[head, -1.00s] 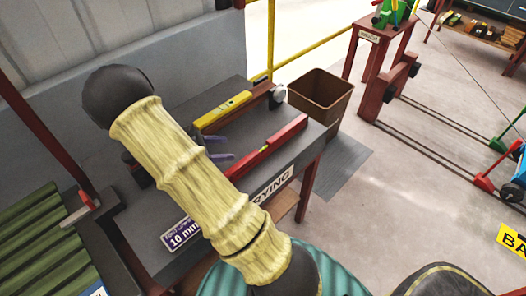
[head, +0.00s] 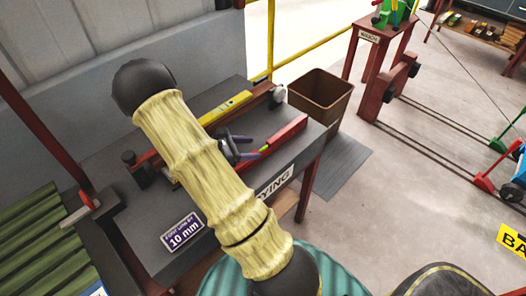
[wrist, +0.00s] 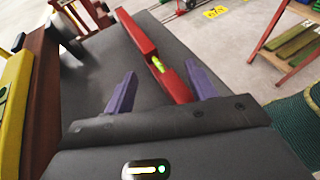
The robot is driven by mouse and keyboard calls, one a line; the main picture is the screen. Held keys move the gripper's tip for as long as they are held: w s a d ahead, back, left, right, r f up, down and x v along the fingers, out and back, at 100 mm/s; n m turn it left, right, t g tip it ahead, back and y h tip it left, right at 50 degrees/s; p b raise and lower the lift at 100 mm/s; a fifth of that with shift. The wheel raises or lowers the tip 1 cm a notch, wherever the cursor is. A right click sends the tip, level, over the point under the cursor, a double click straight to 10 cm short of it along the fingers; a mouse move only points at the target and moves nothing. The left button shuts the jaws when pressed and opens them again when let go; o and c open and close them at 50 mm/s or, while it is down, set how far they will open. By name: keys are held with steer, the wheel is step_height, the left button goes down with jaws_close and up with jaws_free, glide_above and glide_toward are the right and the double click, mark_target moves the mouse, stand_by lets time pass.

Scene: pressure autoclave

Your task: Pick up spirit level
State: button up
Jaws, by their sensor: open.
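A red bar with a yellow-green vial (head: 286,134), which looks like a spirit level, lies on the dark grey bench (head: 226,92) near its front edge. My arm hides its left part in the head view. My gripper (head: 248,147) is open, with its two purple fingers close to the red bar. In the wrist view, the red bar (wrist: 177,86) runs lengthwise between the fingertips (wrist: 161,72), nearer the right one. The gap in height between fingers and bar is unclear. A yellow bar (head: 226,108) with a level-like window lies farther back on the bench.
A reddish-brown beam (head: 262,94) lies beside the yellow bar. A purple "10 mm" sign (head: 182,231) is at the bench front. A brown bin (head: 320,95) stands right of the bench. Green ribbed rollers (head: 40,235) are at the left.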

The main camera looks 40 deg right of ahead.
mark_target(261, 148)
steer(key=x, duration=0.3)
steer(key=shift+d, duration=0.1)
stand_by(0.3)
jaws_close()
